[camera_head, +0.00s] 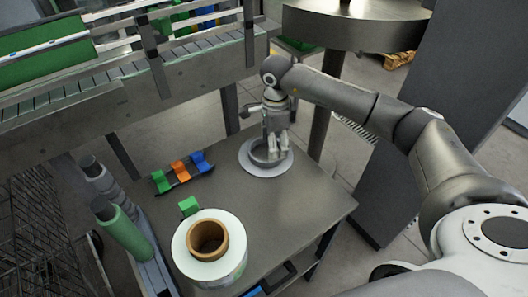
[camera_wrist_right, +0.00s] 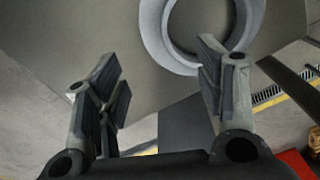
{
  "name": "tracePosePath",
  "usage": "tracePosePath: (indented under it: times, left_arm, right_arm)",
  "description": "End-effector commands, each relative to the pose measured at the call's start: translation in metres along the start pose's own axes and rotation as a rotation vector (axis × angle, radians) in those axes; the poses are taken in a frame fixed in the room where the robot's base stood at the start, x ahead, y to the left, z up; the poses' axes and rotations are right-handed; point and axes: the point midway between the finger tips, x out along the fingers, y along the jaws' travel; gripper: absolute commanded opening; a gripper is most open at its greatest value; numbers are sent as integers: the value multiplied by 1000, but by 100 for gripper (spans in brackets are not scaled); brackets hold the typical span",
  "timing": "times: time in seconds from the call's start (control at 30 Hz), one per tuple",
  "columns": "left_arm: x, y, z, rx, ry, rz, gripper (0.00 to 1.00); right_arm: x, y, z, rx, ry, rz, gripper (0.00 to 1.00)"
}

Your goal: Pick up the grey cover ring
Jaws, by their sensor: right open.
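The grey cover ring (camera_head: 246,161) lies flat on the dark grey table, near its far edge. It has a wide pale flange and a raised round collar. My right gripper (camera_head: 277,153) points down over the ring and hides part of it. In the right wrist view the ring (camera_wrist_right: 155,32) shows at the top, cut off by the frame edge. There my right gripper (camera_wrist_right: 162,68) has its fingers apart with nothing between them. The right finger overlaps the ring's lower edge in the picture; I cannot tell whether it touches. My left gripper is not in view.
A large white label reel (camera_head: 183,245) with a brown core stands at the table's front left. A holder with green, orange and blue pieces (camera_head: 181,171) and a small green block (camera_head: 188,206) lie nearby. Green and grey rollers (camera_head: 125,233) stand left. A conveyor (camera_head: 190,78) runs behind.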

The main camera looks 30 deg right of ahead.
Motion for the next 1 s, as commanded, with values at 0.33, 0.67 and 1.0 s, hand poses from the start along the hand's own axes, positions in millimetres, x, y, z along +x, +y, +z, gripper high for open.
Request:
tracePosePath:
  times: [0.33, 0.67, 1.0]
  left_arm:
    - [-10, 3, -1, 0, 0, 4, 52]
    - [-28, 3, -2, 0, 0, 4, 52]
    - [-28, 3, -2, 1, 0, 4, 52]
  right_arm:
    - [43, 2, 2, -1, -3, 3, 62]
    - [85, 7, 9, -1, -4, 5, 62]
    - [95, 6, 9, -2, -4, 1, 62]
